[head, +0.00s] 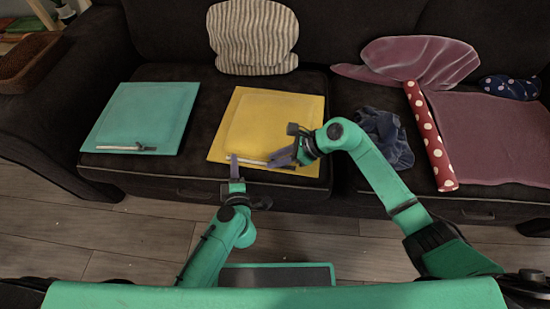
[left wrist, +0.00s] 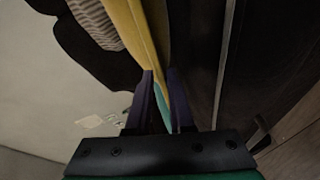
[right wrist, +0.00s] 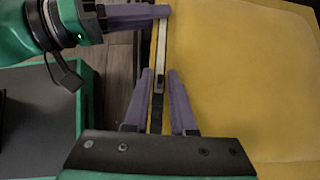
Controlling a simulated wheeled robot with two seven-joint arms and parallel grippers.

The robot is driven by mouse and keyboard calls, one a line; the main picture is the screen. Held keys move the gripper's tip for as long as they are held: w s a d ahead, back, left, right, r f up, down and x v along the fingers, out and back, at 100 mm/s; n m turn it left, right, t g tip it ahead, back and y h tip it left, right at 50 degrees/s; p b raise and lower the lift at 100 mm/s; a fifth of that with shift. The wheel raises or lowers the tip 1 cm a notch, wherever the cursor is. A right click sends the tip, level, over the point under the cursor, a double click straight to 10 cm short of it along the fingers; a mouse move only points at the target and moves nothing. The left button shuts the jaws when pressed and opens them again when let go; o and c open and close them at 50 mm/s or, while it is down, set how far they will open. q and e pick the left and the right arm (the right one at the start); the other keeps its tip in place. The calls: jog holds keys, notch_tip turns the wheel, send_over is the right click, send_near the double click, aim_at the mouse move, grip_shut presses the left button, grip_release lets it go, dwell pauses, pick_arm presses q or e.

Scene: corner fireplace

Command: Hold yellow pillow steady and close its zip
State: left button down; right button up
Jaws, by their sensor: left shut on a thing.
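The yellow pillow (head: 270,120) lies flat on the sofa's middle seat. Its zip (head: 250,161) runs along the front edge; in the right wrist view the zip (right wrist: 162,45) is a pale strip with a dark slider and pull tab (right wrist: 158,85). My left gripper (head: 235,160) is shut on the pillow's front edge near the zip's left end; the yellow edge also shows between its fingers in the left wrist view (left wrist: 160,80). My right gripper (head: 277,158) is open, its fingers (right wrist: 160,75) on either side of the pull tab, not visibly closed on it.
A teal pillow (head: 145,115) with its own zip lies to the left. A striped cushion (head: 253,38) stands behind. A crumpled dark cloth (head: 385,135), a red dotted roll (head: 430,135) and a mauve cloth (head: 495,135) lie to the right. The floor in front is wooden.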

jog(key=shift+a+f, duration=0.1)
jog(key=shift+f, duration=0.05)
grip_shut()
dwell(1.4)
